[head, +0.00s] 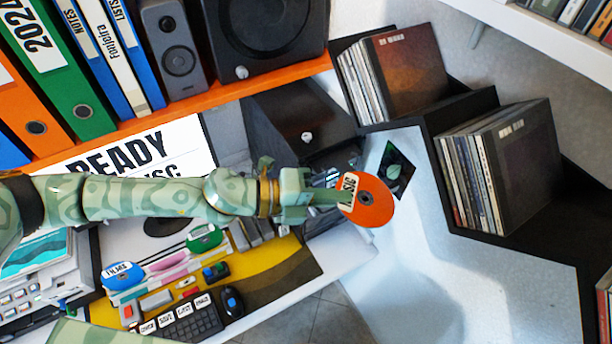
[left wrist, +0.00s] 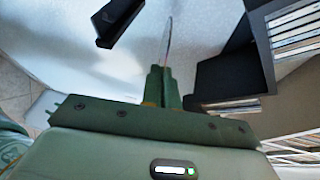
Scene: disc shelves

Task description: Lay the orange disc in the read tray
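The orange disc (head: 374,212), with a white label, is at the fingertips of my left gripper (head: 340,198) in the head view. My left gripper is shut on its edge and holds it in the air in front of the pale blue-white surface. In the left wrist view the closed fingers (left wrist: 163,88) have the disc (left wrist: 167,42) standing edge-on between them, seen as a thin plate. I cannot pick out the read tray with certainty; the area behind the gripper is partly hidden. My right gripper is not in view.
Black stepped shelves with sleeves (head: 497,168) stand at the right. A black diamond-shaped piece (head: 396,171) with a leaf picture is just behind the disc. An orange shelf (head: 190,110) with binders and speakers runs above my arm.

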